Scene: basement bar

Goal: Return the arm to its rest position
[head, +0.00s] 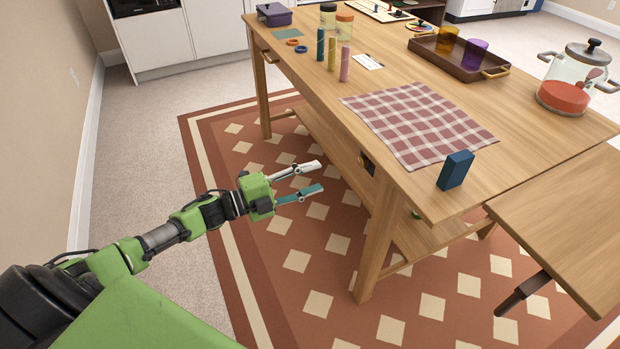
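My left arm comes in from the lower left and reaches over the patterned rug. Its gripper (308,181) is open and empty, with one pale finger and one teal finger spread apart. It hangs beside the near-left side of the wooden table (298,84), lower than the tabletop, and appears to touch nothing. My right gripper is not in view.
On the table are a checked cloth (418,124), a dark blue block (455,170), a brown tray (440,62) with two cups, a glass pot (573,80) and several small items. A table leaf (570,220) juts out at right. Open rug surrounds the gripper's left.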

